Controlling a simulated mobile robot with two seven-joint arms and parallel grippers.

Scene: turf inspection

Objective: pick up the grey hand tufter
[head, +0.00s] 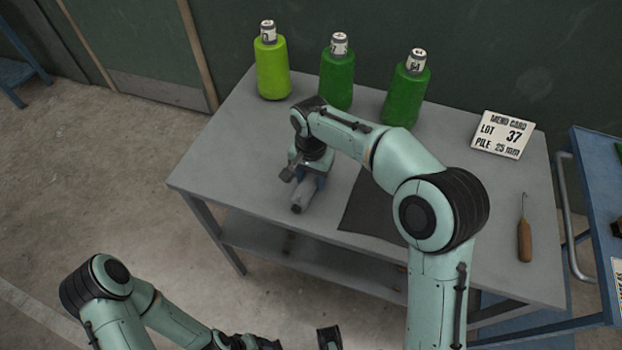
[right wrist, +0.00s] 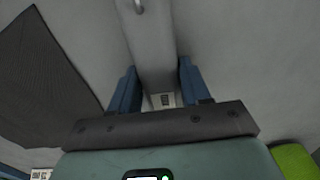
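The grey hand tufter (head: 304,192) is at the front left part of the grey table, near its front edge. My right gripper (head: 308,172) comes down over it from above. In the right wrist view the grey body of the tufter (right wrist: 152,45) runs between the two blue fingers (right wrist: 157,88), which sit close against both its sides with almost no gap. I cannot tell whether the tufter is lifted off the tabletop.
Several green yarn cones, including a lime one (head: 272,68), stand along the table's back. A mend card (head: 502,135) and a wooden-handled hook (head: 524,238) are on the right. A dark mat (head: 372,212) lies right of the tufter. A blue cart (head: 592,185) stands beside the table.

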